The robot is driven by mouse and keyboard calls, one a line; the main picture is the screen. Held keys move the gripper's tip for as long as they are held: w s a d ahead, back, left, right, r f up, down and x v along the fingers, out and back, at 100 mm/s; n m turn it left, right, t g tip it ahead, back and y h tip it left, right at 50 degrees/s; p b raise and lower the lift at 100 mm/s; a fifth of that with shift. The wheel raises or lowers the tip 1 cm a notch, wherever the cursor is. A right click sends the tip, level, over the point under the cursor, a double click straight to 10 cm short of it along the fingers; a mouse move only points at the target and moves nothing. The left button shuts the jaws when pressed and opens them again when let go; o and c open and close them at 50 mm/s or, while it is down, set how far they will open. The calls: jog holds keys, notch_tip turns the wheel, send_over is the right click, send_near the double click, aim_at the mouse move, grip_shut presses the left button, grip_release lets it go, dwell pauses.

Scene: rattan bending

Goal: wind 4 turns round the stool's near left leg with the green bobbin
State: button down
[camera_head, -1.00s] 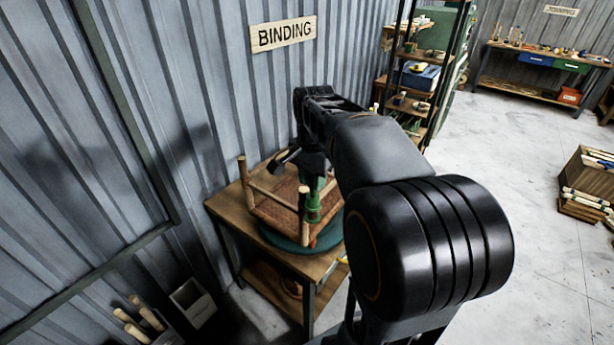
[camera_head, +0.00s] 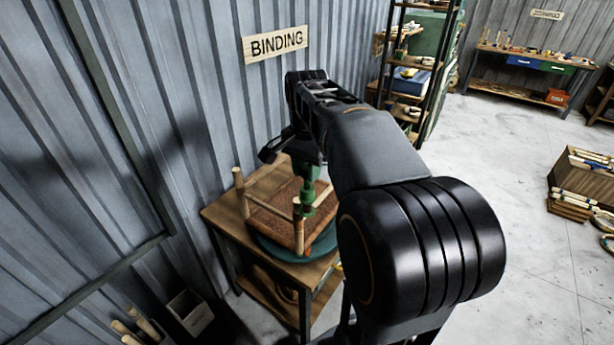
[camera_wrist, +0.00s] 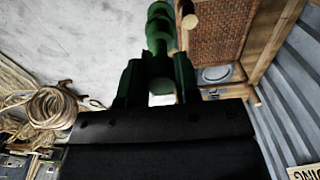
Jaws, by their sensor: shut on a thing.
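The stool (camera_head: 270,222) sits upside down with its legs up and its woven seat low, on a round dark green turntable (camera_head: 268,249). One of its legs (camera_head: 299,236) stands nearest the camera. My gripper (camera_head: 308,170) is shut on the green bobbin (camera_head: 307,196), which hangs upright beside the top of that leg, on its far right side. Whether they touch I cannot tell. The wrist view shows the bobbin (camera_wrist: 158,35) between the fingers, with a leg end (camera_wrist: 188,14) and the woven seat (camera_wrist: 217,35) to its right. No strand on the leg can be made out.
The turntable stands on a wooden table (camera_head: 220,215) against the corrugated wall, under a BINDING sign (camera_head: 275,44). A shelf rack (camera_head: 410,80) stands behind to the right. Crates (camera_head: 585,180) lie at far right. The floor (camera_head: 510,130) between is clear.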

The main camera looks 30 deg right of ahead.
jog(key=shift+r, duration=2.35)
